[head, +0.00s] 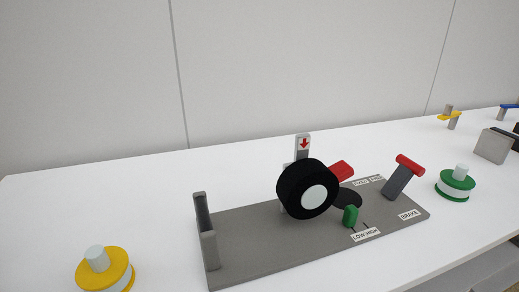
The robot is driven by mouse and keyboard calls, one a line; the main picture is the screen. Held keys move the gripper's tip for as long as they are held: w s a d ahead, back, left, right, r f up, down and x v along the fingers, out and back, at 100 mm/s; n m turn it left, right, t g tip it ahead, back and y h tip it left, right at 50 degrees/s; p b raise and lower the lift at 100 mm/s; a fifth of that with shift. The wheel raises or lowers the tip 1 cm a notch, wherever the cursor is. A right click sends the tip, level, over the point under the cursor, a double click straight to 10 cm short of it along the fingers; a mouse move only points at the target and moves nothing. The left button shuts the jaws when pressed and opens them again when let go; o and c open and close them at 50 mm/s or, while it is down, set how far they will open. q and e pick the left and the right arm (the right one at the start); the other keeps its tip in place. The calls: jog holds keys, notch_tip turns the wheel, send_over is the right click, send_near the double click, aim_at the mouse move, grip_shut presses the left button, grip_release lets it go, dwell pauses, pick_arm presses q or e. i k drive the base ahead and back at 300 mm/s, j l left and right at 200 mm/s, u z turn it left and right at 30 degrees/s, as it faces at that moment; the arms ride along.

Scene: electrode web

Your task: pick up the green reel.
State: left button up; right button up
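The green reel (455,186) stands on the white table at the right, just beyond the right end of the grey plate. It has green flanges, a pale wound middle and a light grey hub post on top. It sits upright and nothing covers it. Neither of my grippers shows in the head view.
The grey plate (250,253) carries a black wheel (303,188), a red-topped brake lever (404,174) and a small green knob (350,216). A yellow reel (104,270) stands at the front left. A grey block (492,146) stands behind the green reel. The table's back left is clear.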

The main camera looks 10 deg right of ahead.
aim_at(455, 185)
jog(key=z, duration=1.7)
